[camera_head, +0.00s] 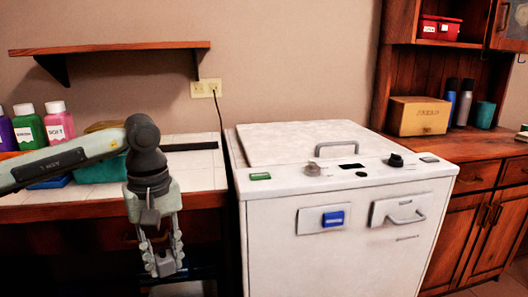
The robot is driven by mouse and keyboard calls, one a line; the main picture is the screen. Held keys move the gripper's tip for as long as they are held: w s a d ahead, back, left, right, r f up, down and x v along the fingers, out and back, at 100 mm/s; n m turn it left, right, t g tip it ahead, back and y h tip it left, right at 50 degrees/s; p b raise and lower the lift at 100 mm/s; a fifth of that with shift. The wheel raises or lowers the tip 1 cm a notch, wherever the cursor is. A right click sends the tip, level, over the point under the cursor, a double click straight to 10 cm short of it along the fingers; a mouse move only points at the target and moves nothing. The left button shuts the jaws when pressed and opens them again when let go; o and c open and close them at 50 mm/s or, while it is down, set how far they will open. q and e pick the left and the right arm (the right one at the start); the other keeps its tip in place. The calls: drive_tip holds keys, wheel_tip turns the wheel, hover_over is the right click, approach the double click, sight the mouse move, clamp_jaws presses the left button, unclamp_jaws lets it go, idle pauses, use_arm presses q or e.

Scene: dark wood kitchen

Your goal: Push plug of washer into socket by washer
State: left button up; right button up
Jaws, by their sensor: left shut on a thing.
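The white washer (345,230) stands right of the counter, with its lid closed. The wall socket (206,88) is a pale plate above the counter, left of the washer. A dark cord (219,116) runs from the right side of the socket down behind the washer. Any plug at its upper end is too small to make out. My left gripper (163,262) points down in front of the counter's edge, left of the washer and well below the socket. It is shut on a small greyish thing that I cannot identify. My right gripper is not in view.
A wooden shelf (110,46) juts from the wall above the counter. Bottles (58,124) and a teal item (100,170) stand on the tiled counter (200,172) behind my left arm. A wooden cabinet (480,160) stands right of the washer.

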use_arm(q)
wheel_tip(320, 180, down, 7)
drive_tip(key=s+m, duration=0.2)
drive_tip(key=m, duration=0.4)
drive_tip(key=shift+s+m, duration=0.15)
drive_tip(key=shift+m, duration=0.15)
drive_tip(key=s+d+r+m, duration=0.2)
drive_tip(key=d+r+m, duration=0.6)
drive_tip(key=d+r, duration=0.2)
drive_tip(key=shift+d+r, duration=0.35)
drive_tip(key=shift+d, duration=0.9)
drive_tip(key=w+d+f+m, duration=0.2)
drive_tip(key=d+f+m, duration=0.1)
drive_tip(key=f+m, duration=0.1)
drive_tip(key=shift+d+f+m, duration=0.3)
drive_tip(key=shift+d+f, duration=0.1)
drive_tip(key=shift+f, duration=0.35)
drive_tip(key=shift+r, duration=0.1)
